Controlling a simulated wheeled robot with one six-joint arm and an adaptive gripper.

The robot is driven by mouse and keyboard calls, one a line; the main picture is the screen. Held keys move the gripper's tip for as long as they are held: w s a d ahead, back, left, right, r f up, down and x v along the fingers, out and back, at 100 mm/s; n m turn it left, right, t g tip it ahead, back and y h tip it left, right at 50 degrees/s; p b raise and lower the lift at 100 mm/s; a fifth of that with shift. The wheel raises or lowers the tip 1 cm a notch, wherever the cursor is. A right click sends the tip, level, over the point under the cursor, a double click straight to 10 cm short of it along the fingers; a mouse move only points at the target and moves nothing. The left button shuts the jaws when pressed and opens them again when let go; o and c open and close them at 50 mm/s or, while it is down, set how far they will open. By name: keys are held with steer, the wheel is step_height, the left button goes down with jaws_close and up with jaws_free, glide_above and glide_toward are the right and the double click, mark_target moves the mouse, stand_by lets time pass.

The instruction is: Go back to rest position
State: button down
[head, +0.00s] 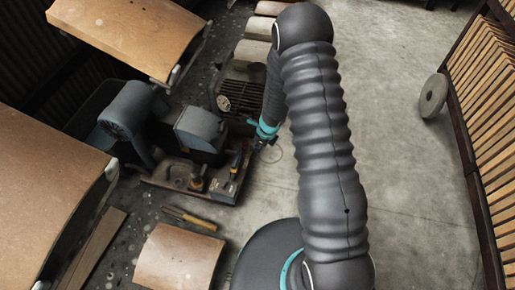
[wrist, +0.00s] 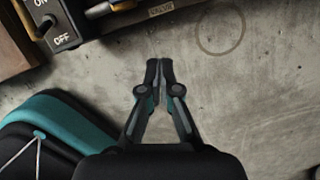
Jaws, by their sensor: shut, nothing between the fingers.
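My gripper (wrist: 159,66) is shut and empty in the wrist view, with its fingertips together over the bare concrete floor (wrist: 270,90). In the head view my arm stretches up the middle and bends down, and the gripper end shows small near the machine, partly hidden behind the arm. No hanger shows clearly in either view.
A machine with a motor (head: 128,115) stands left of my gripper. Its switch box (wrist: 62,22) and a valve label (wrist: 161,10) show in the wrist view. Curved brown panels (head: 130,32) lie at left. A slatted rack (head: 490,110) and round disc (head: 433,95) stand right. Floor between is clear.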

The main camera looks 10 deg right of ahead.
stand_by(0.6)
steer(key=d+r+m+t+h, duration=0.15)
steer(key=d+m, duration=0.25)
steer(key=m, duration=0.4)
steer(key=d+r+m+h, duration=0.1)
steer(key=d+m+h, duration=0.1)
steer(key=d+m, duration=0.35)
steer(key=s+d+r+m+h, duration=0.2)
steer(key=r+m, duration=0.4)
steer(key=m, duration=0.1)
steer(key=s+d+r+m+h, duration=0.1)
steer(key=s+d+r+m, duration=0.1)
steer(key=r+m, duration=0.5)
steer(key=s+a+r+m+t+y, duration=0.1)
steer(key=s+a+r+m+y, duration=0.1)
steer(key=s+r+m, duration=0.7)
steer(key=s+a+r+m+t+y, duration=0.1)
steer(key=s+a+r+m, duration=0.3)
steer(key=s+r+m, duration=0.6)
steer(key=s+r+y, duration=0.1)
steer(key=s+r, duration=0.4)
steer(key=r, duration=0.5)
steer(key=shift+a, duration=0.2)
